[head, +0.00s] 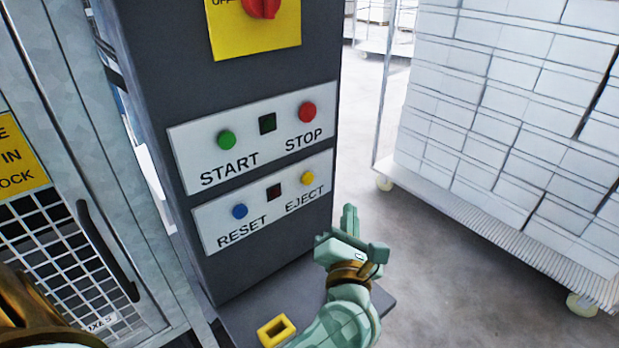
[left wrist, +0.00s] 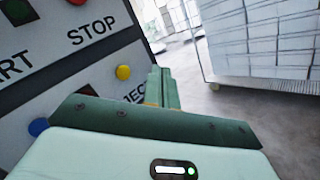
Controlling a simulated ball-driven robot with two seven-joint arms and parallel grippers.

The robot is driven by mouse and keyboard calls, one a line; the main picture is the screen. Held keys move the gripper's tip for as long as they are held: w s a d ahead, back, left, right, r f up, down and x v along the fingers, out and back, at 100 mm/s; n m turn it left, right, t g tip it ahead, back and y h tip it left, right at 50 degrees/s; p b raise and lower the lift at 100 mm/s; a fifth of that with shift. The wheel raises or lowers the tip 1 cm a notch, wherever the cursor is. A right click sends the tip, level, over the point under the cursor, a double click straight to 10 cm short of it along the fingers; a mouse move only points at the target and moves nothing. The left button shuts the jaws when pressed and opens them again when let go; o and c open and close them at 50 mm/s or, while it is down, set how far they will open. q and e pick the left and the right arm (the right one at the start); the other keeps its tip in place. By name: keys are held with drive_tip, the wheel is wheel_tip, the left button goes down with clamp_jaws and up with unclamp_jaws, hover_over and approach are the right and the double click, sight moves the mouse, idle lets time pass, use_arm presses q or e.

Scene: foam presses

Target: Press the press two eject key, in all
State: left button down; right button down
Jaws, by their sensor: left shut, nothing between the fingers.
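The eject key (head: 308,178) is a round yellow button above the word EJECT, on the lower white plate (head: 262,212) of a dark grey control post. It also shows in the left wrist view (left wrist: 123,72), left of my fingers. My left gripper (head: 349,218) is shut and empty. In the head view its fingertips are to the right of and below the eject key, apart from it in the picture; in the left wrist view the closed fingers (left wrist: 161,86) point past the post's edge. My right gripper is not in view.
A blue reset button (head: 240,211) shares the lower plate. Green start (head: 226,140) and red stop (head: 307,112) buttons sit above. A red knob (head: 262,6) tops the post. A mesh door (head: 70,255) stands left, a loaded cart (head: 500,120) right, with floor between.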

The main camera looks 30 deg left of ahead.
sight(308, 179)
use_arm(q)
drive_tip(key=w+a, duration=0.3)
drive_tip(key=a, duration=0.5)
drive_tip(key=shift+a, duration=0.2)
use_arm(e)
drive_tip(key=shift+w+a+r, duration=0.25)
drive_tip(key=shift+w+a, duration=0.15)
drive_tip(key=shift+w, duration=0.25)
use_arm(q)
drive_tip(key=shift+w+f, duration=0.1)
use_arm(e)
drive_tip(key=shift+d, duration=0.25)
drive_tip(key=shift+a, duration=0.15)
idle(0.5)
use_arm(q)
drive_tip(key=shift+p, duration=0.3)
drive_tip(key=shift+w+a, duration=0.1)
drive_tip(key=shift+a, duration=0.3)
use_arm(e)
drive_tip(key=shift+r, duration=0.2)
